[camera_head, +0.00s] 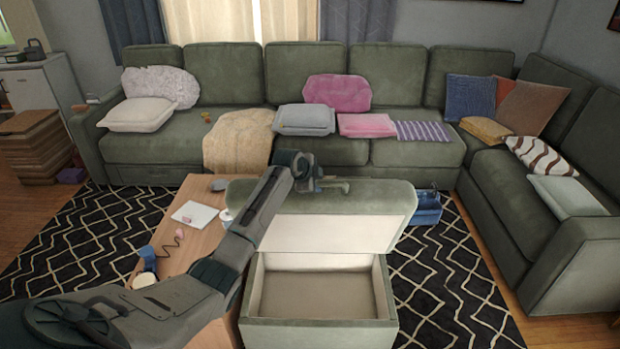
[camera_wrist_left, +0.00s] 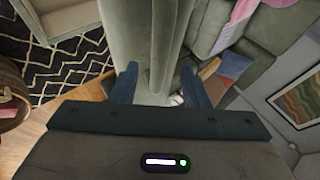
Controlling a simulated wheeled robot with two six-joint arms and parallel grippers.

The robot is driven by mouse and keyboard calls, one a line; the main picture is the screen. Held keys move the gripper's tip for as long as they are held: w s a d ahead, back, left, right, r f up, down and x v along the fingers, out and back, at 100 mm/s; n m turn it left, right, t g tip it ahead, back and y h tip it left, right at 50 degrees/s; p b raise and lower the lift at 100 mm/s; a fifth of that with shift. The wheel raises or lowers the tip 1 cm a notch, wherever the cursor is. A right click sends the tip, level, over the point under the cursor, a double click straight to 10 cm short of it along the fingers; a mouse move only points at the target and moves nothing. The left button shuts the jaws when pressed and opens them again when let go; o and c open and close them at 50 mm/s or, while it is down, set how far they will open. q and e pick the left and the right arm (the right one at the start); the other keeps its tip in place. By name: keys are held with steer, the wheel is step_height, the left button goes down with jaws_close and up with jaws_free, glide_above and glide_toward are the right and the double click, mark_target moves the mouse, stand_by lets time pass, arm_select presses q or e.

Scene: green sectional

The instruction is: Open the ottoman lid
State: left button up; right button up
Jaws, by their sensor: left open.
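The ottoman (camera_head: 318,333) stands in front of the sofa, and its pale, empty inside shows. Its green padded lid (camera_head: 385,196) is raised at the back, tilted up with the cream underside facing me. My left gripper (camera_head: 335,185) is at the upper edge of the lid, left of its middle. In the left wrist view the open fingers of my left gripper (camera_wrist_left: 160,88) lie on either side of the lid's edge (camera_wrist_left: 150,35). I cannot tell whether they touch it. My right gripper is not in view.
A wooden coffee table (camera_head: 185,255) with small items stands left of the ottoman, under my left arm. A blue bin (camera_head: 427,209) sits behind the lid at the right. The green sectional (camera_head: 330,150) closes off the back and right.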

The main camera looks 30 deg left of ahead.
arm_select(q)
steer(key=b+v, duration=0.1)
steer(key=v, duration=0.5)
steer(key=shift+f, duration=0.1)
stand_by(0.3)
